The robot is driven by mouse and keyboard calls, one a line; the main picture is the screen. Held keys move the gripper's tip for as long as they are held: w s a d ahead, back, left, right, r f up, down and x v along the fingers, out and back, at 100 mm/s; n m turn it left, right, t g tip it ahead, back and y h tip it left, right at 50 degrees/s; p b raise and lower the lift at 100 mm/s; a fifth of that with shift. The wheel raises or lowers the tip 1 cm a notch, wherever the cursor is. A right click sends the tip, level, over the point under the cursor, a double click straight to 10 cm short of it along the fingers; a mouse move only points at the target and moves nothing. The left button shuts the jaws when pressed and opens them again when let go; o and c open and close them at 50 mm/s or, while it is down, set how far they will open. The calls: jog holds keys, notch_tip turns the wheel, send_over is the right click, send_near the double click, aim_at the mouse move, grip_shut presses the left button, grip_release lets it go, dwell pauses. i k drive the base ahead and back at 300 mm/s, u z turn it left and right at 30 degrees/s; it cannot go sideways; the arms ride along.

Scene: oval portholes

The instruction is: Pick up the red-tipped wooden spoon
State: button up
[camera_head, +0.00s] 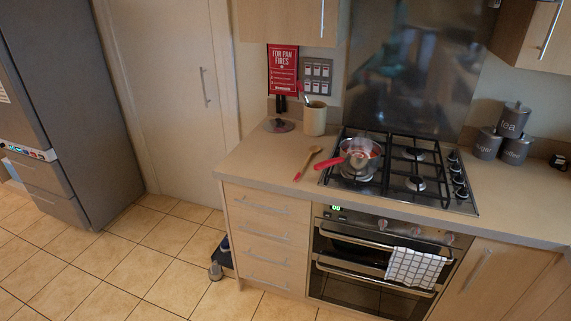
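The wooden spoon (307,163) lies flat on the counter, left of the gas hob. Its pale wooden bowl end points to the back right and its red tip is toward the counter's front edge. The red handle of a pan on the hob ends close to the spoon's right side. My gripper is not in view.
The steel pan (361,152) with a red handle sits on the hob (415,168). A cream crock (314,119) and a dark upright item on a round base (279,125) stand behind the spoon. Grey canisters (514,120) stand at right. The tiled floor (150,262) is mostly clear.

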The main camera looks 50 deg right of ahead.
aim_at(313, 149)
jog(key=u, duration=0.1)
jog(key=k, duration=0.25)
jog(key=u, duration=2.7)
jog(key=k, duration=1.15)
jog(key=z, duration=0.1)
